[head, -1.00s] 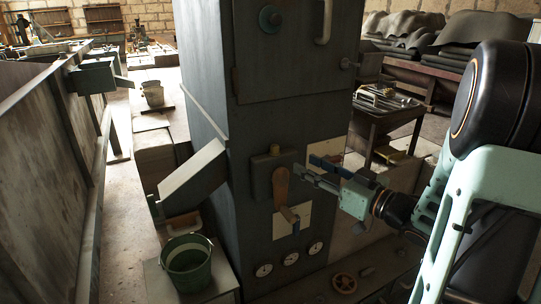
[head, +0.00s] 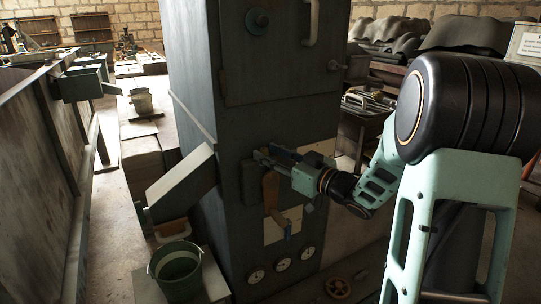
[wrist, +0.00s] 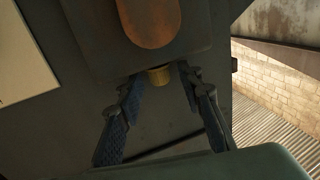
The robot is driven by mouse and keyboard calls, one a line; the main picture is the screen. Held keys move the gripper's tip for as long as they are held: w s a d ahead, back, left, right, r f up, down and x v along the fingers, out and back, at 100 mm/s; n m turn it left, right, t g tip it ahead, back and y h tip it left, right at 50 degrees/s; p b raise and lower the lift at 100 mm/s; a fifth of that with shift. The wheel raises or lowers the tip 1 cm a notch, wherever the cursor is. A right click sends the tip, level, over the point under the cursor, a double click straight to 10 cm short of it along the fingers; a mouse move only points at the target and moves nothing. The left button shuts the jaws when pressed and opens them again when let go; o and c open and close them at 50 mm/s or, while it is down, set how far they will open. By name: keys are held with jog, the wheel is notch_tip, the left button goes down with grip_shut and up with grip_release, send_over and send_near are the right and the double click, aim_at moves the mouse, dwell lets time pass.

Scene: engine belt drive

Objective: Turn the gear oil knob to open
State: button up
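A small brass-coloured knob (wrist: 159,76) sticks out at the edge of a dark box in the wrist view; no label is legible. An orange-brown lever (wrist: 152,22) is mounted on the same box. In the head view the lever (head: 270,190) hangs on the box on the dark cabinet's front, and my gripper hides the knob. My gripper (wrist: 160,74) is open, with one blue-padded finger on each side of the knob and a visible gap on both sides. In the head view my gripper (head: 264,156) is at the top of the box.
The tall dark cabinet (head: 270,75) fills the middle. Several gauges (head: 283,265) and a handwheel (head: 338,287) are lower down. A bucket (head: 180,268) stands left.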

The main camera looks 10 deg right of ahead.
jog(key=shift+c, duration=0.4)
grip_shut()
jog(key=shift+a+f+h, duration=0.1)
jog(key=shift+h, duration=0.3)
jog(key=m+t+h+b, duration=0.1)
jog(key=h+b, duration=0.1)
jog(key=m+t+h+b, duration=0.1)
jog(key=m+h+b, duration=0.1)
jog(key=h+b, duration=0.1)
jog(key=a+m+t+h+b, duration=0.1)
jog(key=m+h+b, duration=0.1)
jog(key=b, duration=0.1)
jog(key=shift+s+f, duration=0.15)
jog(key=shift+s, duration=0.05)
jog(key=shift+m+h+b, duration=0.3)
jog(key=shift+m+b, duration=0.05)
jog(key=shift+m, duration=0.05)
jog(key=shift+h+b, duration=0.45)
jog(key=shift+h, duration=0.05)
